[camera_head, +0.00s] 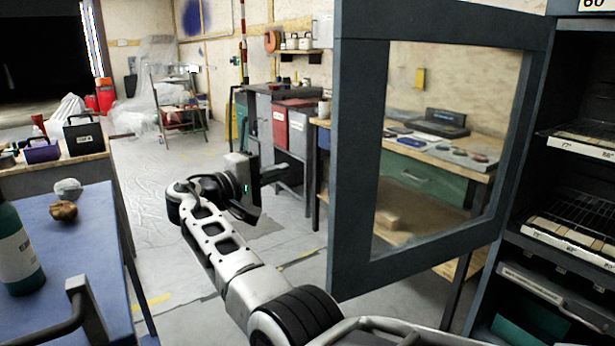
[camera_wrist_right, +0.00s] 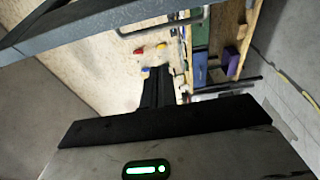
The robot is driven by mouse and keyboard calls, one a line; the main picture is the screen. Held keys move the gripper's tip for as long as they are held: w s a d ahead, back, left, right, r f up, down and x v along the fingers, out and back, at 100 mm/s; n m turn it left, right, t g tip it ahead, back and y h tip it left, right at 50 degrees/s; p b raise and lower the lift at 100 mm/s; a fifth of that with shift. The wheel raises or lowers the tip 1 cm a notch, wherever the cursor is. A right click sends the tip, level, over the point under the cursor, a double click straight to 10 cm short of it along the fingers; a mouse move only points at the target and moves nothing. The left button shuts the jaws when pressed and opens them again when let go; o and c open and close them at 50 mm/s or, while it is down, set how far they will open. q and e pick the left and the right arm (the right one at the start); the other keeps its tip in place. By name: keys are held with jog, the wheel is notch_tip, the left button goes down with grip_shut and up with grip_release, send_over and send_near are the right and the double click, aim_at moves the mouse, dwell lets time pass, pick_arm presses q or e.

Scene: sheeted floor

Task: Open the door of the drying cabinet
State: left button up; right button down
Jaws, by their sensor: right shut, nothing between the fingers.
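The drying cabinet (camera_head: 515,240) stands at the right with wire shelves inside. Its grey-framed glass door (camera_head: 358,150) stands wide open, swung out toward the middle of the view. My right gripper (camera_head: 282,173) is left of the door's free edge, shut and empty, with a gap between them in the picture. In the right wrist view, the shut fingers (camera_wrist_right: 158,85) point toward the room, and the door frame (camera_wrist_right: 90,28) crosses the top with a bar handle (camera_wrist_right: 165,29). The fingers are apart from that handle.
A blue-topped table (camera_head: 85,225) with a bottle (camera_head: 15,250) and small round items is at the left. A wooden workbench (camera_head: 470,165) shows through the door glass. Red and grey bins (camera_head: 290,125) stand behind my gripper. The sheeted floor (camera_head: 150,185) is clear at centre left.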

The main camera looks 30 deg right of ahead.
jog(key=x, duration=1)
pick_arm(q)
jog(key=shift+w+r+p, duration=0.25)
jog(key=shift+r+p, duration=0.2)
jog(key=shift+p, duration=0.6)
pick_arm(e)
jog(key=s, duration=0.4)
jog(key=shift+s+a, duration=0.1)
jog(key=shift+a, duration=0.2)
